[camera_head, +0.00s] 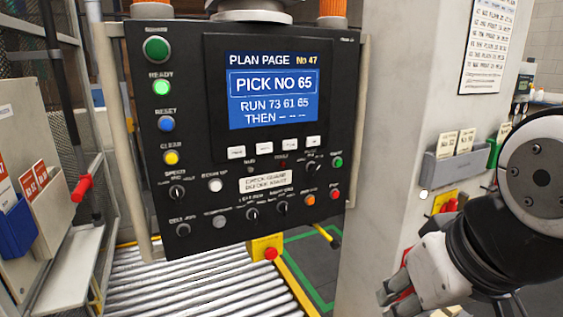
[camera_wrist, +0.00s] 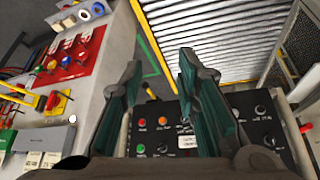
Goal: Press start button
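A black control panel (camera_head: 185,240) with a lit blue screen (camera_head: 272,90) faces me in the head view. A small green button (camera_head: 337,162) sits at its right edge, under a blurred label that looks like START. A red button (camera_head: 335,194) is below it. A larger green button (camera_head: 156,49) is at the panel's upper left; its label is unreadable. My gripper (camera_head: 392,290) is right of and below the panel, apart from it. In the wrist view my gripper (camera_wrist: 160,62) is open and empty, with the small green button (camera_wrist: 141,148) beyond the fingers.
A pale pillar (camera_head: 385,120) stands right of the panel, with a grey holder (camera_head: 455,165) on it. A roller conveyor (camera_head: 200,285) and a yellow box with a red button (camera_head: 270,253) are below. A red-handled lever (camera_head: 82,187) is at left. Pale handrails flank the panel.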

